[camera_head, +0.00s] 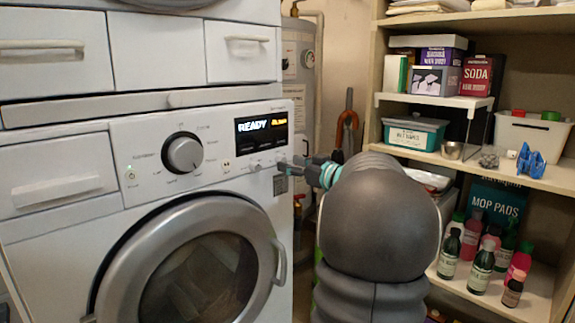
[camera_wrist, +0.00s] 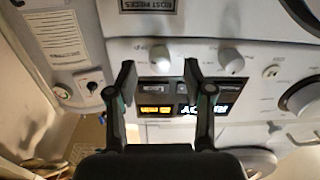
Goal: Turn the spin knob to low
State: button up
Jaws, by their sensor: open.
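The washer's control panel (camera_head: 217,150) has a large silver dial (camera_head: 182,153) and small knobs below the lit display (camera_head: 261,127). The wrist view shows the panel upside down, with two small white knobs (camera_wrist: 160,53) and (camera_wrist: 231,61) and part of the large dial (camera_wrist: 303,97). Labels are too small to read, so I cannot tell which is the spin knob. My gripper (camera_wrist: 157,75) is open and empty. One small knob shows between and beyond its fingertips, apparently untouched. In the head view my gripper (camera_head: 287,168) is at the panel's right end, hiding part of it.
The washer's round door (camera_head: 192,278) is closed below the panel, its handle (camera_head: 279,262) sticking out. A shelf unit (camera_head: 533,182) with boxes and bottles stands close to the right of my arm. A grey tank (camera_head: 299,60) stands behind the washer.

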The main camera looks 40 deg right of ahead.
jog(key=shift+w+a, duration=0.1)
jog(key=shift+w, duration=0.9)
grip_shut()
jog(key=shift+n, duration=0.4)
jog(key=n+b, duration=0.2)
jog(key=n, duration=0.8)
jog(key=shift+r+n, duration=0.1)
jog(key=shift+n, duration=0.3)
